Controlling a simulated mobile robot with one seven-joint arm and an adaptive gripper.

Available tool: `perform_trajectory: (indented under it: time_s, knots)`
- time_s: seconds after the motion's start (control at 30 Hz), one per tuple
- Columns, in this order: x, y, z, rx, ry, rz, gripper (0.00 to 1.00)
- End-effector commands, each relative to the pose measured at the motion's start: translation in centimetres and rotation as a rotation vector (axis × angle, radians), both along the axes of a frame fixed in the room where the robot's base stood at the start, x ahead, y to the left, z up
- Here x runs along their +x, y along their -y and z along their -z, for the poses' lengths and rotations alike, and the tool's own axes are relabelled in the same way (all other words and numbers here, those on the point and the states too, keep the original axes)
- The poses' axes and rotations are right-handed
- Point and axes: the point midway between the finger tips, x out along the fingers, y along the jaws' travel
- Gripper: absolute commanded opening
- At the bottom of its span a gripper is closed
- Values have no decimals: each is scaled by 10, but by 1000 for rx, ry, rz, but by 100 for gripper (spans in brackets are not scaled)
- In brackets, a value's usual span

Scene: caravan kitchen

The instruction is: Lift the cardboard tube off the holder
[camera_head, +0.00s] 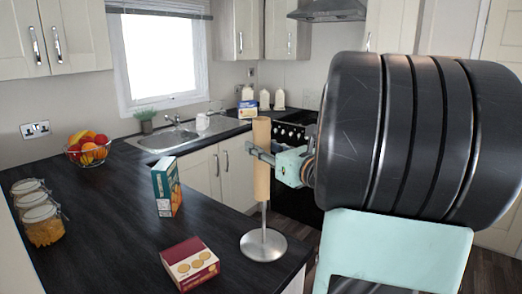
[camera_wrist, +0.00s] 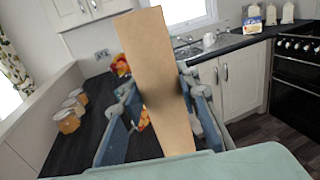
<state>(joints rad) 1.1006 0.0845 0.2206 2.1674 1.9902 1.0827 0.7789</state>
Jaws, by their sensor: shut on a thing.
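The tan cardboard tube (camera_head: 262,185) stands upright in the head view, above the round metal base of the holder (camera_head: 263,245). A stretch of the holder's thin rod shows between the tube's lower end and the base. The rod's upper part is hidden, seemingly inside the tube. My gripper (camera_head: 262,154) is shut on the tube around its middle, reaching in from the right. In the wrist view the tube (camera_wrist: 155,60) runs between the two fingers of my gripper (camera_wrist: 165,98), and the holder is not visible.
On the dark counter stand a red biscuit box (camera_head: 190,264), a green carton (camera_head: 167,187), glass jars (camera_head: 42,224) and a fruit bowl (camera_head: 88,150). The sink (camera_head: 175,138) and stove (camera_head: 292,133) lie beyond. The holder stands near the counter's right edge.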

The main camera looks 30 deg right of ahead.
Motion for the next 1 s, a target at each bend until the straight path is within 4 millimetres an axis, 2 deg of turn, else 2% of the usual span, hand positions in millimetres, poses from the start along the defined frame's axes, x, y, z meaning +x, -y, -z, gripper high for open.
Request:
perform_trajectory:
  time_s: [0.03, 0.7, 1.0]
  knots:
    - [1, -2, -12, -1, 2, -4, 20]
    - [0, -1, -91, 0, 1, -1, 20]
    - [0, 0, -97, 1, 0, 0, 20]
